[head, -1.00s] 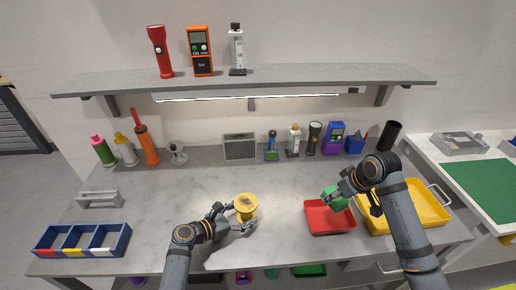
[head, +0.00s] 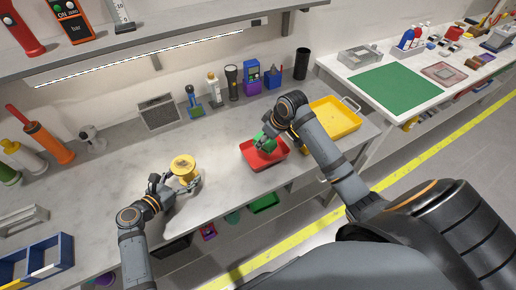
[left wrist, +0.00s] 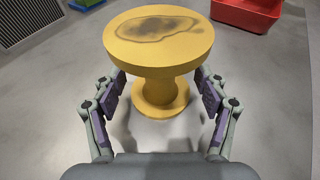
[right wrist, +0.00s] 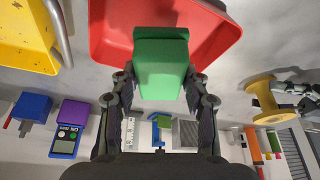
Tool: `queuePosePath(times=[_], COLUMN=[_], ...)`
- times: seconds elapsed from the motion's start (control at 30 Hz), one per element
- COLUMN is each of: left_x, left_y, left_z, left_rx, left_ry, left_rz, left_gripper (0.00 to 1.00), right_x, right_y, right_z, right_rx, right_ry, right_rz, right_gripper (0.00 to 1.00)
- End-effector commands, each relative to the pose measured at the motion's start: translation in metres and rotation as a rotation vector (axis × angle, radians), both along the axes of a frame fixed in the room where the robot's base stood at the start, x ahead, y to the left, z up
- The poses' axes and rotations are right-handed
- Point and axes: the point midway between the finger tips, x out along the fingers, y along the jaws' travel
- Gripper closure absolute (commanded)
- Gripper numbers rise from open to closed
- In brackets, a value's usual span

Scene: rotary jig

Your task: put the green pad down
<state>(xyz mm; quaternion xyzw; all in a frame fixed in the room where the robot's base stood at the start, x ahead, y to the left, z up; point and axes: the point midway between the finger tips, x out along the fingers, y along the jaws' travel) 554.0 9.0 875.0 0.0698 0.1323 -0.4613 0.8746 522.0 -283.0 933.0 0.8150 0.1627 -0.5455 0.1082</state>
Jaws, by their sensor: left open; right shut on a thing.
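The green pad (right wrist: 161,66) is a block held between the fingers of my right gripper (right wrist: 160,88), which is shut on it. In the head view the green pad (head: 264,143) is over the red tray (head: 266,160); I cannot tell whether it touches the tray floor. My left gripper (left wrist: 160,92) is open, with its fingers on either side of the stem of a yellow spool (left wrist: 160,55), apart from it. The spool's top has a dark smudge. The spool also shows in the head view (head: 184,168), upright on the bench.
A yellow tray (head: 334,118) with a handle is right of the red tray. A blue divided bin (head: 38,265) is at the front left. Bottles, a torch (head: 232,82) and a grey box (head: 158,112) line the back. A side table has a green mat (head: 389,87).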

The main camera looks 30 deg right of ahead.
Motion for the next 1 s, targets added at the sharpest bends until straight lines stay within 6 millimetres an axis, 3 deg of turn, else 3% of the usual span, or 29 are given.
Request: queuePosePath(times=[0.27,0.5,0.83,0.87,1.0], left_x=[0.000,0.000,0.000,0.000,0.000], left_y=[0.000,0.000,0.000,0.000,0.000], left_z=[0.000,0.000,0.000,0.000,0.000], left_rx=[0.000,0.000,0.000,0.000,0.000], left_ry=[0.000,0.000,0.000,0.000,0.000], left_rz=[0.000,0.000,0.000,0.000,0.000], left_gripper=[0.26,0.26,0.26,0.26,0.26], right_x=[0.000,0.000,0.000,0.000,0.000], right_y=[0.000,0.000,0.000,0.000,0.000], right_z=[-0.017,-0.051,-0.054,-0.054,-0.054], right_rx=[0.001,0.001,0.000,0.000,0.000], right_ry=[-0.001,0.001,-0.001,-0.002,-0.001], right_rz=[0.000,-0.001,0.000,0.000,0.000], right_gripper=[0.90,0.90,0.90,0.51,0.32])
